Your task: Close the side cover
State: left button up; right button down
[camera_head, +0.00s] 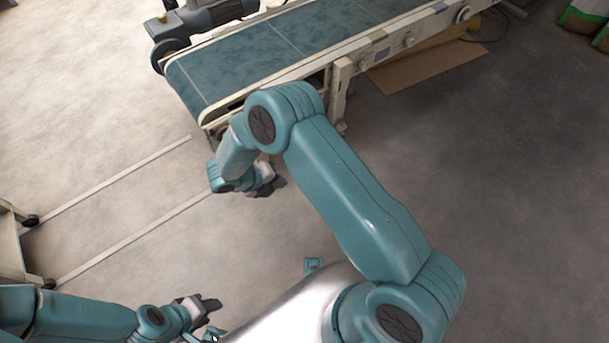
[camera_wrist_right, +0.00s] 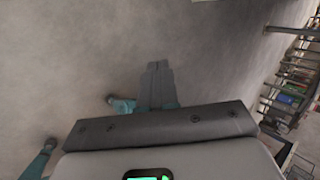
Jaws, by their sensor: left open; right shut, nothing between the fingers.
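I cannot make out the side cover for certain in either view; my right arm hides part of the conveyor's near end. The conveyor (camera_head: 232,82), with a teal belt and a pale frame, runs from the middle to the upper right in the head view. My right gripper (camera_head: 274,183) is shut and empty, low beside the conveyor's near end and apart from it as far as I can see. Its closed grey fingers (camera_wrist_right: 157,84) point over bare floor in the right wrist view. My left gripper (camera_head: 211,304) is open and empty at the lower left, far from the conveyor.
Two pale strips (camera_head: 135,235) lie on the floor left of my right gripper. A wheeled cart (camera_head: 10,250) stands at the left edge. A flat brown sheet (camera_head: 425,68) lies beside the conveyor. Loaded shelving (camera_wrist_right: 292,88) stands at the right in the wrist view.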

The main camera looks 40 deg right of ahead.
pick_arm(q)
jog(key=shift+f+b, duration=2.05)
jog(key=shift+f, duration=0.65)
pick_arm(e)
jog(key=w+d+f+n+h, duration=0.1)
jog(key=w+d+f, duration=0.1)
jog(key=d, duration=0.4)
jog(key=w+d+f+n+t, duration=0.1)
jog(key=w+d+f, duration=0.1)
jog(key=d+f, duration=0.2)
jog(key=shift+d+h, duration=0.4)
jog(key=shift+d, duration=0.75)
jog(key=shift+w+d+n, duration=0.1)
jog(key=shift+n, duration=0.2)
